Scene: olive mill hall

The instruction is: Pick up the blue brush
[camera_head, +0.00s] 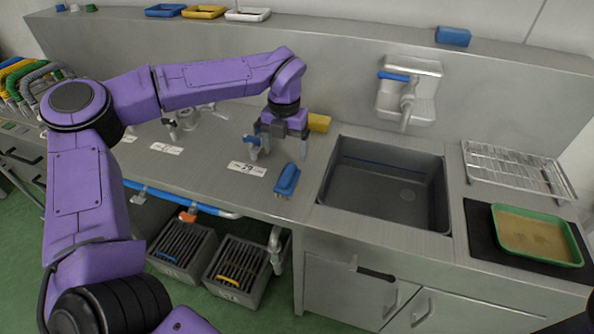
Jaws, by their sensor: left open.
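The blue brush (287,179) lies on the steel counter (215,180), left of the sink, with its bristles toward the counter. My left gripper (277,153) is open and points down above the counter, a little behind the brush and apart from it. A blue-handled tap part (252,146) shows right beside its left finger; I cannot tell whether they touch. My right gripper is not in view.
A yellow block (319,122) lies behind the gripper. The sink (385,190) opens to the right of the brush. A wire rack (515,167) and a green tray (537,237) are farther right. A number label (247,168) lies left of the brush.

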